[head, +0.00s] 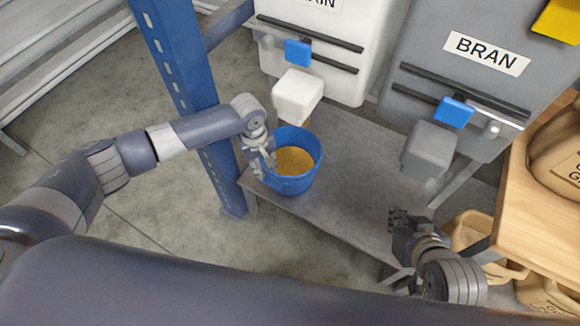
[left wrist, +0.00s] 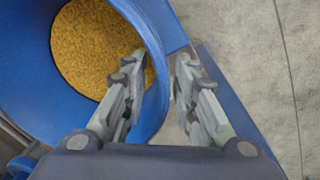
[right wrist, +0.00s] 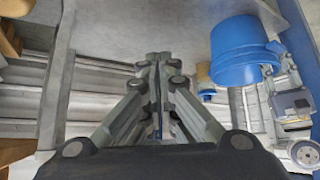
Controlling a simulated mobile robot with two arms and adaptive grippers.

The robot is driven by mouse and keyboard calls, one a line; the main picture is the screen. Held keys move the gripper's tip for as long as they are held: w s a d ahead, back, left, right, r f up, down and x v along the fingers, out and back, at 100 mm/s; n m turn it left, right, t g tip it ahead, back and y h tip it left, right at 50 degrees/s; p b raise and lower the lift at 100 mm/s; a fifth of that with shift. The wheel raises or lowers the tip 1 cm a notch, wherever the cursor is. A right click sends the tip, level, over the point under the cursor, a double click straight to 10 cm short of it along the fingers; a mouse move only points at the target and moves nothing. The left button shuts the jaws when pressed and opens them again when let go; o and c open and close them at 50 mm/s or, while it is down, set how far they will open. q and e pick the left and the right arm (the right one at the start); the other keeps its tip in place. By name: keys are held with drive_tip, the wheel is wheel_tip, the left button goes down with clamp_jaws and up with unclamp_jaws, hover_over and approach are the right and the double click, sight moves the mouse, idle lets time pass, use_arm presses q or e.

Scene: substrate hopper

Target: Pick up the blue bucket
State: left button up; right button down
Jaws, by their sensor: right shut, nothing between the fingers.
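The blue bucket (head: 291,181) stands upright near the left front corner of the grey shelf, with golden grain (head: 295,160) inside. My left gripper (head: 262,157) is at the bucket's left rim. In the left wrist view, the left gripper (left wrist: 160,68) is open, with one finger inside the bucket (left wrist: 152,30) and the other outside, so the wall passes between them. A gap shows between the outer finger and the wall. My right gripper (head: 398,216) is shut and empty, over the shelf's right front; it fills the middle of the right wrist view (right wrist: 158,62).
A white hopper (head: 330,70) and a grey hopper labelled BRAN (head: 485,80) hang above the shelf (head: 350,190). A blue post (head: 180,60) stands left of the bucket. Sacks and a wooden table (head: 535,215) are at right. The shelf's middle is clear.

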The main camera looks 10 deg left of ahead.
use_arm(q)
drive_tip(key=shift+f, duration=0.65)
use_arm(e)
drive_tip(key=shift+w+a+r+t, duration=0.2)
drive_tip(key=shift+w+r+t, duration=0.25)
drive_tip(key=shift+w, duration=0.2)
drive_tip(key=shift+w+a+r+t, duration=0.2)
drive_tip(key=shift+w+r+t, duration=0.15)
drive_tip(key=shift+w+r, duration=0.2)
use_arm(q)
clamp_jaws()
drive_tip(key=shift+w+d+r, duration=0.15)
use_arm(e)
drive_tip(key=shift+f, duration=0.1)
